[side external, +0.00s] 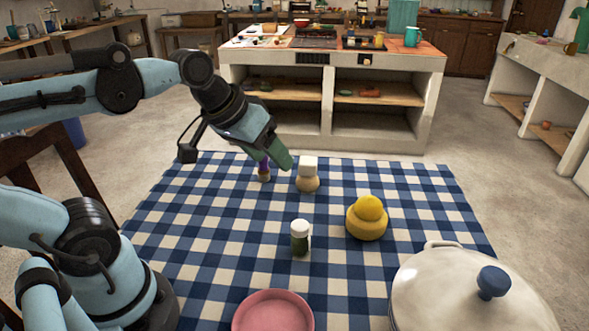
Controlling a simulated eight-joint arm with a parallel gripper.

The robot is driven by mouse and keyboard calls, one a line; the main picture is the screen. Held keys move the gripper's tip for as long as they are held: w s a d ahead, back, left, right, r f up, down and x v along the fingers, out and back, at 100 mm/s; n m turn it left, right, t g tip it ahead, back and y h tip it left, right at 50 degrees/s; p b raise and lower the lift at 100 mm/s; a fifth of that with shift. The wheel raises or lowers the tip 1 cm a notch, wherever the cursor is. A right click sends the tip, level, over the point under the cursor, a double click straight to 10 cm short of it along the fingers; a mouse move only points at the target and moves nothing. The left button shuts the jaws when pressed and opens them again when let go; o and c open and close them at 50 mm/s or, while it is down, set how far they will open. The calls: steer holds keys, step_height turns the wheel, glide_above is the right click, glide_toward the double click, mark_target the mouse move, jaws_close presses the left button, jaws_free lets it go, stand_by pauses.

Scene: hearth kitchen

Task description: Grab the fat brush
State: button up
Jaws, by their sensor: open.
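My gripper (276,163) is open and points down over the far side of the checked tablecloth. A small item with a purple upper part and a tan base (264,174) stands upright right by its fingers, partly hidden behind them. I cannot tell whether the fingers touch it. Just right of the gripper stands a stout item with a white block-like top and a rounded tan lower part (308,179). Both are brush-like in shape; the picture is too small to tell for certain which one is the fat brush.
A green jar with a white lid (300,240), a yellow rounded object (367,219), a pink dish (272,316) and a large white lidded pot (450,297) stand nearer on the blue-and-white tablecloth (200,235). The left part of the cloth is clear.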

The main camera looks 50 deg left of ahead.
steer(key=w+a+n+h, duration=0.6)
steer(key=a+n, duration=0.5)
steer(key=n, duration=0.5)
steer(key=a+n+t+h, duration=0.2)
steer(key=a+n+t, duration=0.2)
steer(key=a+n, duration=0.75)
steer(key=m, duration=0.2)
glide_toward(265, 169)
steer(key=w, duration=0.1)
steer(key=w+f, duration=0.1)
steer(key=shift+w+d+f, duration=0.15)
steer(key=shift+w+f, duration=0.1)
steer(key=shift+f, duration=0.05)
steer(key=shift+w+f, duration=0.1)
steer(key=shift+f, duration=0.1)
steer(key=shift+x, duration=3.65)
steer(key=shift+d, duration=0.1)
